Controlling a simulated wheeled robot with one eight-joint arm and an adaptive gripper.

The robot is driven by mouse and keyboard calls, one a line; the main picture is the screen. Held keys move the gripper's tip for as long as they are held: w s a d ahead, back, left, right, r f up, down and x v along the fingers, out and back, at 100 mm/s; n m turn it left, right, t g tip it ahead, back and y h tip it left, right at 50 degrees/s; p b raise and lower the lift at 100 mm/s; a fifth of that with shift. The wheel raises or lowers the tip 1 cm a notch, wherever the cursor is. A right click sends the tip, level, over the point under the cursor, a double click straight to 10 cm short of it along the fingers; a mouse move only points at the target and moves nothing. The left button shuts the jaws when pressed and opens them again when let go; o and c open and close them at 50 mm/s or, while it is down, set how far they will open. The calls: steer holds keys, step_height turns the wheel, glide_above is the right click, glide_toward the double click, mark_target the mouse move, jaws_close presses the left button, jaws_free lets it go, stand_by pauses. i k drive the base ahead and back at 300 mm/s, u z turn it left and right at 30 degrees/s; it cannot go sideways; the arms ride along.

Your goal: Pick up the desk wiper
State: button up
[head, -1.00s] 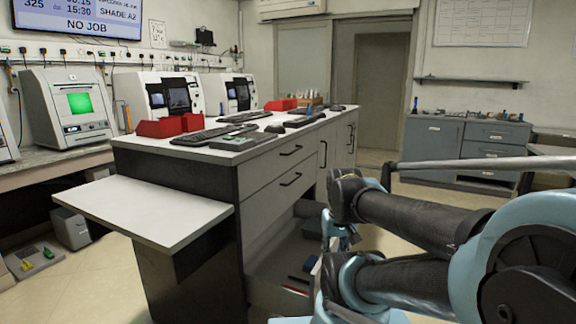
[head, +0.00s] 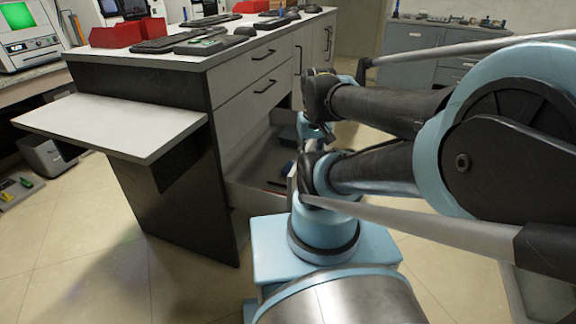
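I cannot make out a desk wiper for certain in the head view. An open low drawer (head: 243,170) in the desk (head: 225,80) holds a few small items, among them a dark blue one (head: 287,167) and a thin red one (head: 276,184). My arm partly hides the drawer and its contents. The end of my arm, with my gripper (head: 316,133), hangs at the drawer's right side in the picture. Its fingers are too small and covered to read, and I see nothing clearly held.
A white pull-out board (head: 110,122) juts from the desk's left end. Keyboards (head: 182,38) and red bins (head: 117,35) stand on the desk top. Grey cabinets (head: 425,45) stand at the back right. The floor (head: 95,250) at the front left is clear.

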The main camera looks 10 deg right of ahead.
mark_target(284, 172)
steer(key=z, duration=0.45)
steer(key=k, duration=1.15)
steer(key=u, duration=1.15)
steer(key=i, duration=1)
steer(key=z, duration=0.1)
